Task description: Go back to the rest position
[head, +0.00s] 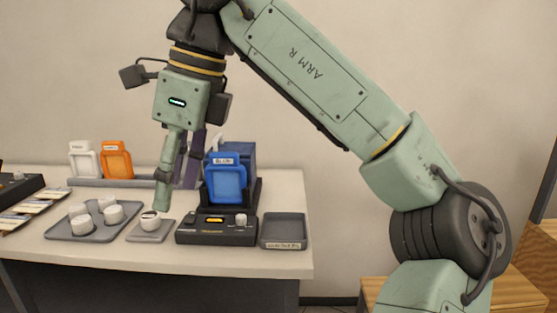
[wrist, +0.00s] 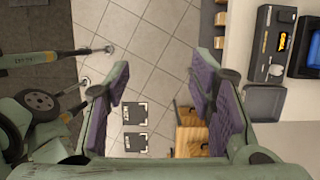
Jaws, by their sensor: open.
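My gripper (head: 178,185) hangs fingers-down over the table, in front of the back of the tabletop in the head view. In the wrist view my gripper (wrist: 165,105) is open, with its two purple-padded fingers wide apart and nothing between them. Behind the gap the wrist view shows tiled floor (wrist: 150,45) well below. A black device (head: 217,228) with a blue framed piece (head: 226,182) standing in it is just right of the gripper in the head view; I cannot tell the exact gap.
A grey tray (head: 85,222) holds several white round pieces. A small tray (head: 150,230) bears one more. An empty tray (head: 284,231) sits at the table's right end. White (head: 83,160) and orange (head: 116,160) frames stand in a rack behind. A wooden cabinet (wrist: 190,130) stands below.

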